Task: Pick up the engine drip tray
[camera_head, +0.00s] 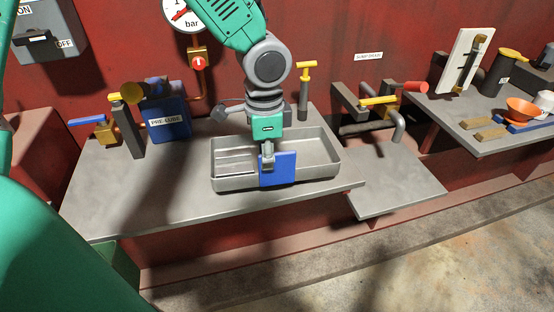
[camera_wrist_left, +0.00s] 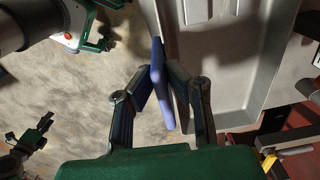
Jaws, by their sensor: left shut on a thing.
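The engine drip tray (camera_head: 330,172) is a shallow grey metal pan at the front middle of the grey bench. A blue plate (camera_head: 277,168) stands upright at its near wall. My left gripper (camera_head: 267,160) comes down from above and is shut on this plate. In the left wrist view, the two fingers (camera_wrist_left: 160,105) close on the blue plate (camera_wrist_left: 158,80) from both sides, with the grey tray (camera_wrist_left: 262,75) at the upper right. The tray looks level, at or very near the bench top; I cannot tell whether it touches.
The bench (camera_head: 120,195) carries a blue pre-lube box (camera_head: 165,115) and a blue-handled valve (camera_head: 95,125) at left. A yellow-topped post (camera_head: 305,90) stands behind the tray. A lower grey shelf (camera_head: 395,185) to the right is mostly clear. A further bench holds an orange funnel (camera_head: 522,108).

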